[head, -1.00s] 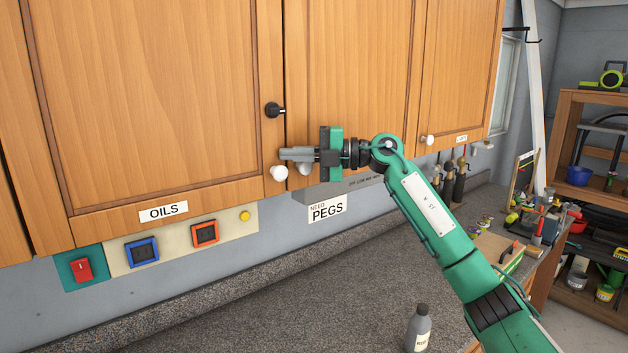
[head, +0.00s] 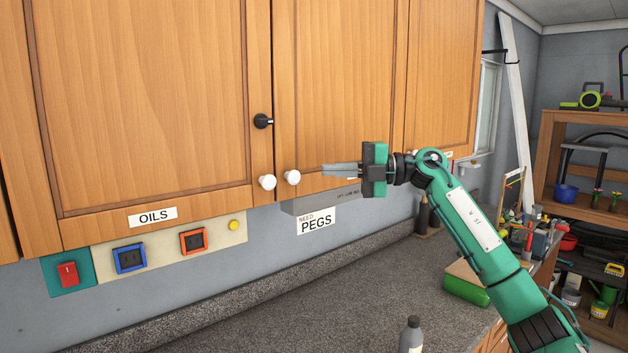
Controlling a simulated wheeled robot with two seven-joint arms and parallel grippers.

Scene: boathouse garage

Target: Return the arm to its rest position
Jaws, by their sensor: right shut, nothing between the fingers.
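My right arm comes in from the lower right, green with a white plate. Its gripper (head: 328,169) is shut and empty, its grey fingers pointing left in front of the middle cabinet door (head: 330,80). The fingertips are to the right of the white knob (head: 292,177) on that door and apart from it. A second white knob (head: 267,182) is on the left cabinet door (head: 140,90). Both doors look closed. My left gripper is not in view.
A black latch (head: 263,121) sits on the left door's edge. Wall switches (head: 67,274) are under the cabinets. A wooden shelf (head: 548,150) with tools stands at the right.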

